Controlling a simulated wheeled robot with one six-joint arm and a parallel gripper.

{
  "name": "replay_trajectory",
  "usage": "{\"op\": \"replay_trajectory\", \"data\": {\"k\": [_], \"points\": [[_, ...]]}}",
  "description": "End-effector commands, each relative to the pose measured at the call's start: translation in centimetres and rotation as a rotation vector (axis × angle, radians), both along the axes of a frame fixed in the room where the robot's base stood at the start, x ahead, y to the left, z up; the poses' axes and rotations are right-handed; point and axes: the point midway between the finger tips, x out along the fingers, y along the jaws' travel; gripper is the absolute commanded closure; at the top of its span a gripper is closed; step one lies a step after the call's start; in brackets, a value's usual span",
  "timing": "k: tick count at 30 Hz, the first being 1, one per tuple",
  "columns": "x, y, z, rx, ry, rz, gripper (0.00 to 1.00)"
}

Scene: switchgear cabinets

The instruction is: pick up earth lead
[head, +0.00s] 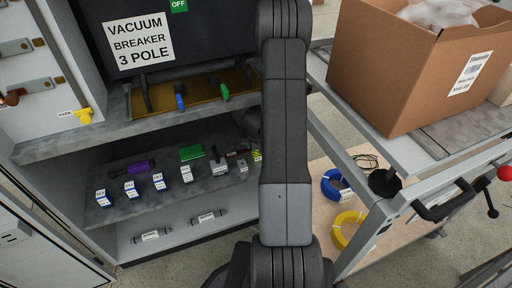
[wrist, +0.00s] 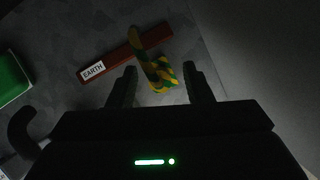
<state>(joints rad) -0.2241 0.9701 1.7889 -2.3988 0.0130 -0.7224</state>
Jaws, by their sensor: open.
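The earth lead (wrist: 158,70) is a yellow-and-green patterned piece with a curved upper end, in the wrist view. It lies across a red-brown bar (wrist: 120,55) with a white EARTH label, on a grey shelf. My gripper (wrist: 160,72) is open, its fingers on either side of the lead's lower part. I cannot tell whether they touch it. In the head view a small yellow-and-green bit of the lead (head: 257,155) shows beside my arm, which hides the rest and my gripper.
The shelf (head: 215,183) also holds a green item (head: 192,153), a purple-and-black tool (head: 140,168) and several small labelled blocks. A panel (head: 150,35) reading VACUUM BREAKER 3 POLE stands above. To the right are a cart with a cardboard box (head: 400,75) and blue and yellow coils.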

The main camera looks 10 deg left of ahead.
Motion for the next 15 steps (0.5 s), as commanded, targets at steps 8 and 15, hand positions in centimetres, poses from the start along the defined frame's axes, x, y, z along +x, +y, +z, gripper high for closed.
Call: {"op": "replay_trajectory", "data": {"k": [8, 15], "points": [[0.45, 0.08, -1.13, 0.001, -0.001, -0.001, 0.54], [0.42, 0.09, -1.11, 0.001, -0.001, -0.001, 0.84]]}}
